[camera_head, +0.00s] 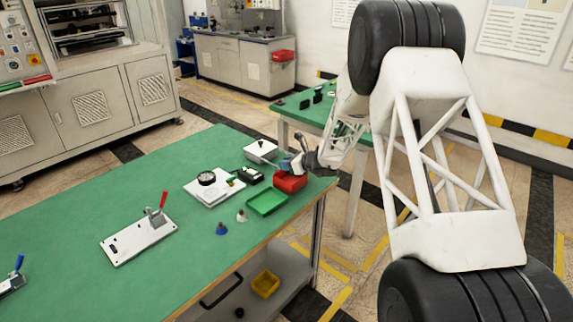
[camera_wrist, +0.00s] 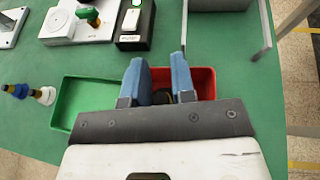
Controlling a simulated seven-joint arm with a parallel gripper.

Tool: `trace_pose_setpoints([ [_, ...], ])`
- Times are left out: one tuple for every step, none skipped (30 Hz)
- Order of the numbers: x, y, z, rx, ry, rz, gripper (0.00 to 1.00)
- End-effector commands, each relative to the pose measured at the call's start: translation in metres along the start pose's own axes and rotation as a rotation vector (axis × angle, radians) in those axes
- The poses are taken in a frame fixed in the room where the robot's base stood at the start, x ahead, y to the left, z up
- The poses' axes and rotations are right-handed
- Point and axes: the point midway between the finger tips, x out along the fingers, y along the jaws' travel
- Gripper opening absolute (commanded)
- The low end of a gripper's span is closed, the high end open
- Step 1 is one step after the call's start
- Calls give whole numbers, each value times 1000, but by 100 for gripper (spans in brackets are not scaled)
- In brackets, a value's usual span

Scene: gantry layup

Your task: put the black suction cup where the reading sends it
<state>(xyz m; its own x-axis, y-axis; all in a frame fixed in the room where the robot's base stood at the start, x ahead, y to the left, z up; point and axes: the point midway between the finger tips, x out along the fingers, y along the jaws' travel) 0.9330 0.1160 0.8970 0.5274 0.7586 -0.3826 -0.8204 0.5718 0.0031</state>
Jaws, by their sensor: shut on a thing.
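My gripper (camera_head: 291,166) is low over the red tray (camera_head: 291,184) at the table's right end. In the wrist view its two blue fingers (camera_wrist: 158,68) reach over the red tray (camera_wrist: 207,80). They are shut on a dark round thing, seemingly the black suction cup (camera_wrist: 162,97), which is mostly hidden; I cannot tell whether it touches the tray. The green tray (camera_head: 267,201) beside it looks empty. The white block with a dial gauge (camera_head: 207,178) and a black box with a green light (camera_wrist: 137,30) stand behind the trays. The dial reading is too small to make out.
A blue suction cup (camera_head: 221,229) and a white one (camera_head: 241,215) stand left of the green tray. A grey box (camera_head: 262,151) is behind the gripper. A red-handled clamp plate (camera_head: 137,238) lies further left. A yellow bin (camera_head: 265,284) sits on the lower shelf.

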Motion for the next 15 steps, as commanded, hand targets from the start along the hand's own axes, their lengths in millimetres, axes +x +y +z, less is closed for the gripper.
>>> trace_pose_setpoints([
  [0, 0, 0, 0, 0, 0, 0],
  [0, 0, 0, 0, 0, 0, 0],
  [0, 0, 0, 0, 0, 0, 0],
  [0, 0, 0, 0, 0, 0, 0],
  [0, 0, 0, 0, 0, 0, 0],
  [0, 0, 0, 0, 0, 0, 0],
  [0, 0, 0, 0, 0, 0, 0],
  [0, 0, 0, 0, 0, 0, 0],
  [0, 0, -1, 0, 0, 0, 0],
  [1, 0, -2, 0, 0, 0, 0],
  [1, 0, -2, 0, 0, 0, 0],
  [1, 0, -3, 0, 0, 0, 0],
  [2, 0, -3, 0, 0, 0, 0],
  [2, 0, -4, 0, 0, 0, 0],
  [2, 0, -5, 0, 0, 0, 0],
])
